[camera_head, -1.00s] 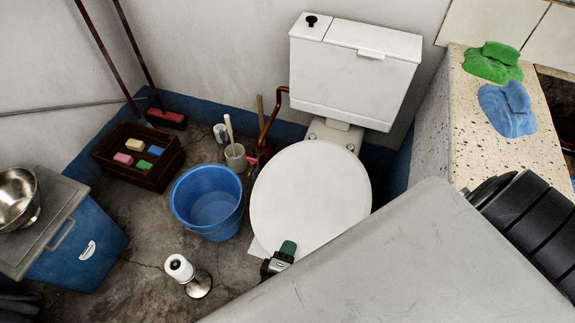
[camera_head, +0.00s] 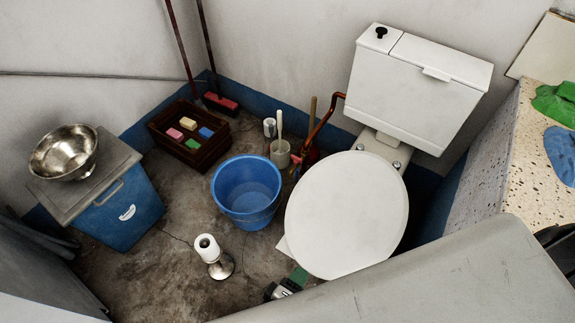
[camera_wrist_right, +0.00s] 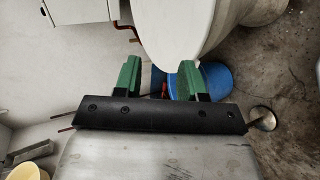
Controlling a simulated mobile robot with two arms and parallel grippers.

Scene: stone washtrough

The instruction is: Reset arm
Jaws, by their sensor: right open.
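My right gripper (camera_head: 290,284) shows small at the lower middle of the head view, just below and left of the white toilet lid (camera_head: 346,215). In the right wrist view my right gripper (camera_wrist_right: 159,78) has its two green fingers well apart. No object is between them. The toilet (camera_wrist_right: 180,22) lies beyond the fingertips there, and the blue bucket (camera_wrist_right: 216,78) shows behind and beside the right-hand finger. My left gripper is in neither view.
A blue bucket (camera_head: 246,195) and a toilet roll on a stand (camera_head: 210,252) are on the floor left of the toilet. A brown crate (camera_head: 190,148) holds sponges. A metal bowl (camera_head: 65,152) sits on a blue-grey bin (camera_head: 120,205). A speckled stone ledge (camera_head: 535,165) is at right.

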